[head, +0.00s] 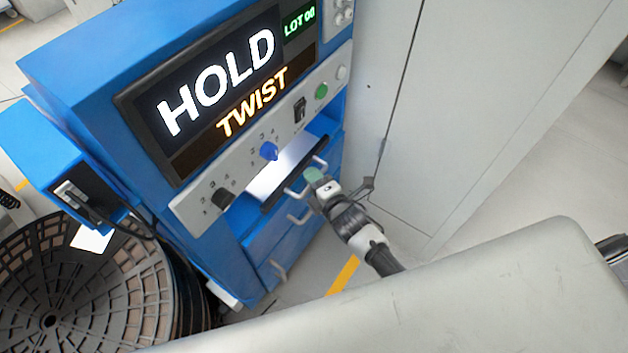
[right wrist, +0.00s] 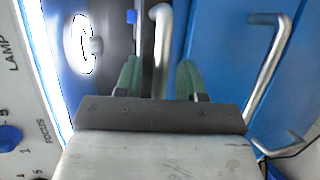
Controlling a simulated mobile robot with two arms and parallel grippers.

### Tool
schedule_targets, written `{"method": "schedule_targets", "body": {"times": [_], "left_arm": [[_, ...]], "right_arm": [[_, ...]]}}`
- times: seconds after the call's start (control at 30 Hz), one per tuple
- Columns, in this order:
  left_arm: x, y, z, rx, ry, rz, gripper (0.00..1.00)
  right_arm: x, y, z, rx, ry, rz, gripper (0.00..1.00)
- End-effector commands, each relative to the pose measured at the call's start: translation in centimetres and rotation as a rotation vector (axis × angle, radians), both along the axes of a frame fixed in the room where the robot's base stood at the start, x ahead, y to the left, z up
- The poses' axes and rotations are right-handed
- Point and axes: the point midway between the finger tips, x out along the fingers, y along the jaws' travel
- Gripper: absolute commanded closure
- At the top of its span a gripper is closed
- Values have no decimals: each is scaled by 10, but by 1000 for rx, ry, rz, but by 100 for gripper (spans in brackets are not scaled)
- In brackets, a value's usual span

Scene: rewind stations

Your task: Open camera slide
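A blue machine (head: 100,50) has a bright slot (head: 285,168) under its control panel. A dark slide front runs along the slot's lower edge, with a metal handle (head: 297,191) on it. My right gripper (head: 314,176) is at this handle. In the right wrist view, the green fingers of the right gripper (right wrist: 160,80) stand apart on either side of the handle (right wrist: 162,35). The left finger is close to it, and a gap shows on the right. The dark slide surface (right wrist: 105,25) lies left of the handle. My left gripper is not in view.
The panel has a blue knob (head: 269,151), a black knob (head: 222,198) and a green button (head: 321,91). The display (head: 225,80) reads HOLD TWIST. A second handle (right wrist: 268,70) sits on the blue front. A grey cabinet (head: 450,100) stands close on the right.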

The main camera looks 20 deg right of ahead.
Motion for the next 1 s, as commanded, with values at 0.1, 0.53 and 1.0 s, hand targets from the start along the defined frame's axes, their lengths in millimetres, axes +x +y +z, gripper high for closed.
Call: {"method": "schedule_targets", "body": {"times": [0.1, 0.53, 1.0], "left_arm": [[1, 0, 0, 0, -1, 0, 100], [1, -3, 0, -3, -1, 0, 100], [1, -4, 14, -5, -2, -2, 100]], "right_arm": [[0, 0, 0, 0, 0, 0, 61], [0, 0, 0, 1, 0, 0, 100], [-27, -20, 2, -2, 5, 0, 100]]}}
